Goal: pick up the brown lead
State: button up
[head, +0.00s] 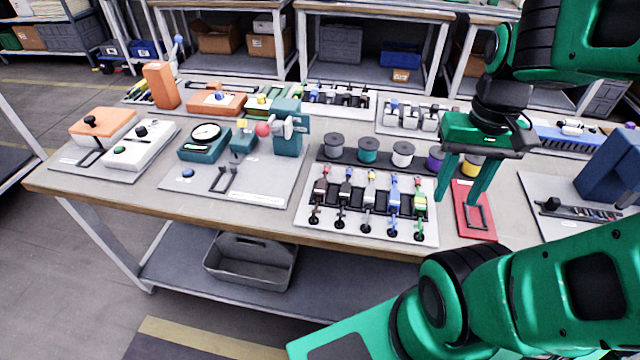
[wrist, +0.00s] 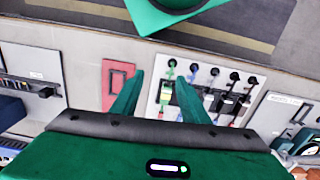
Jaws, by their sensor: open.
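Wire spools (head: 368,150) stand in a row behind the leads. A teal press (head: 288,130) and a dial gauge (head: 206,134) stand left. A blue block (head: 612,168) stands at the far right. The table's front edge is just before the lead board.

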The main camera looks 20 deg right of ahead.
jog(key=n, duration=3.5)
send_over(322, 183)
jog(key=f, duration=0.1)
notch_tip(322, 183, down, 11)
grip_shut()
